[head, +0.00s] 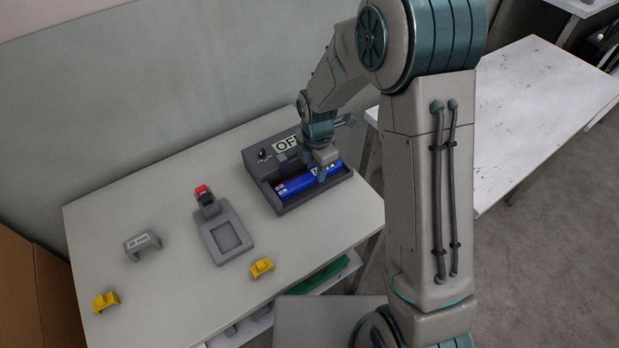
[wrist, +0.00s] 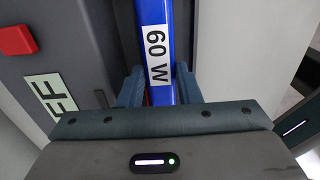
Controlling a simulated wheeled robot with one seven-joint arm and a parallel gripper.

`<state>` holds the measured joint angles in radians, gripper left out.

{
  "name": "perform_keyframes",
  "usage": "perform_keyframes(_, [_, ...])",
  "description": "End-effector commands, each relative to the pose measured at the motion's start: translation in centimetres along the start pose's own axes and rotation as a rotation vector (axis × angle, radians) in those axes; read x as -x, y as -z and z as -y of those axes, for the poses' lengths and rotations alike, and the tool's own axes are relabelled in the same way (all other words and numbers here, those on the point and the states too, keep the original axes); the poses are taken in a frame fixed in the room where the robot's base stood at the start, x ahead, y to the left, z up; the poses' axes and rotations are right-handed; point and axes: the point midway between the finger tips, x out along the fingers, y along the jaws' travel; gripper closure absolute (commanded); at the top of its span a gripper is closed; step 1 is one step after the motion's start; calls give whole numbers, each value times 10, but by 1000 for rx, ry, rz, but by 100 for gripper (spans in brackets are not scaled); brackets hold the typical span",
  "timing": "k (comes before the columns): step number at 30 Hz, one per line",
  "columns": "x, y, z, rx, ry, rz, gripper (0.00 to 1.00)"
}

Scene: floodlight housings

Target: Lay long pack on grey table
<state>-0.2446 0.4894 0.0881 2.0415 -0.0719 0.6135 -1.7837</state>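The long pack (head: 295,185) is a blue bar with a white label. It lies in the trough of a dark grey device (head: 297,205) with an OFF sign, at the back right of the pale grey table (head: 165,205). The label reads 60 W in the wrist view, where the pack (wrist: 154,15) runs between my fingers. My gripper (head: 325,168) is down over the pack. Its fingers (wrist: 160,88) sit close against both sides and look shut on it. The fingertips are partly hidden in the head view.
A second, whitish scuffed table (head: 535,100) stands at the right with a bare top. On the near table are a grey fixture with a red part (head: 225,235), a grey bracket (head: 142,245) and yellow pieces (head: 105,301) (head: 261,267). A brown box (head: 35,290) stands at the left.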

Motion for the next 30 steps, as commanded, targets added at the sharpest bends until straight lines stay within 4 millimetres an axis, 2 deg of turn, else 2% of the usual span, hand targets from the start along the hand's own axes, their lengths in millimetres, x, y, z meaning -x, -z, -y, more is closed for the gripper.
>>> perform_keyframes(11, [5,0,0,0,-2,0,97])
perform_keyframes(30, [36,0,0,0,-1,0,97])
